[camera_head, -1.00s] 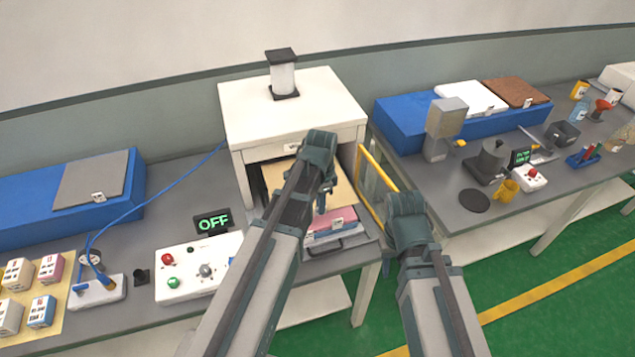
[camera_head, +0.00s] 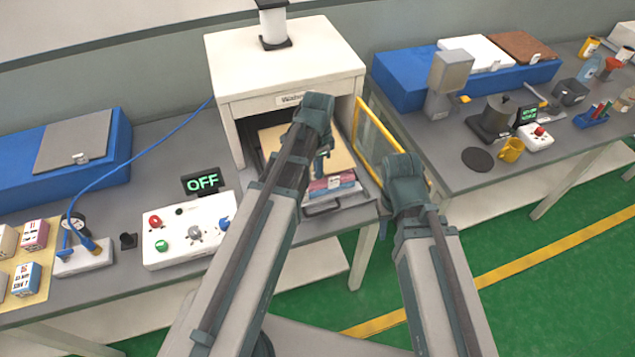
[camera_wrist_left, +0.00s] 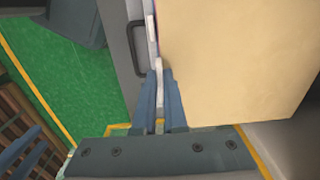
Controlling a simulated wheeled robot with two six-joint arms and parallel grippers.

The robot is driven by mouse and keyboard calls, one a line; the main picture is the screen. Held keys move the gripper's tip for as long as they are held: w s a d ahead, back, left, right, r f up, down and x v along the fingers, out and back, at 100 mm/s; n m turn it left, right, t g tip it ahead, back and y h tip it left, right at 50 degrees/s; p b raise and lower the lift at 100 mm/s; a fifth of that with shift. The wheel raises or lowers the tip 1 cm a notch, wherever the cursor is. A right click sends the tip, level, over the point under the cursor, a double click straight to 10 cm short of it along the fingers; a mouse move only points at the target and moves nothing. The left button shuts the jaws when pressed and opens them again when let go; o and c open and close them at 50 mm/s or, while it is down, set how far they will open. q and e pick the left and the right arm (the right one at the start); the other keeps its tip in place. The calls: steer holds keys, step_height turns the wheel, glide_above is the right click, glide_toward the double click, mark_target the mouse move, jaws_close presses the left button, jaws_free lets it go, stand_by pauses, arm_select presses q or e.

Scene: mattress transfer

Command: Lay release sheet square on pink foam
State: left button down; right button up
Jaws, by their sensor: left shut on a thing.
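The release sheet (camera_head: 340,158) is a flat tan sheet inside the white press, over the pink foam (camera_head: 326,184). A pink strip shows at the stack's front edge; I cannot tell whether the sheet lies fully down. My left gripper (camera_head: 321,165) is at the sheet's front edge, partly hidden by its wrist. In the left wrist view its fingers (camera_wrist_left: 160,92) are shut on a narrow white tab beside the tan sheet (camera_wrist_left: 240,60). My right gripper (camera_head: 405,180) is by the yellow-framed door; its fingers are hidden.
The white press (camera_head: 285,65) has walls and a roof close around the sheet. Its yellow-framed door (camera_head: 375,140) stands open at the right. A control box (camera_head: 190,230) and a display reading OFF (camera_head: 206,181) stand left. A handle (camera_head: 322,207) is in front.

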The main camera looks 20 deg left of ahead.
arm_select(q)
steer(key=shift+f+b, duration=1.75)
steer(key=shift+f, duration=0.1)
steer(key=shift+f, duration=0.2)
steer(key=c, duration=1)
jaws_free()
steer(key=shift+r, duration=0.1)
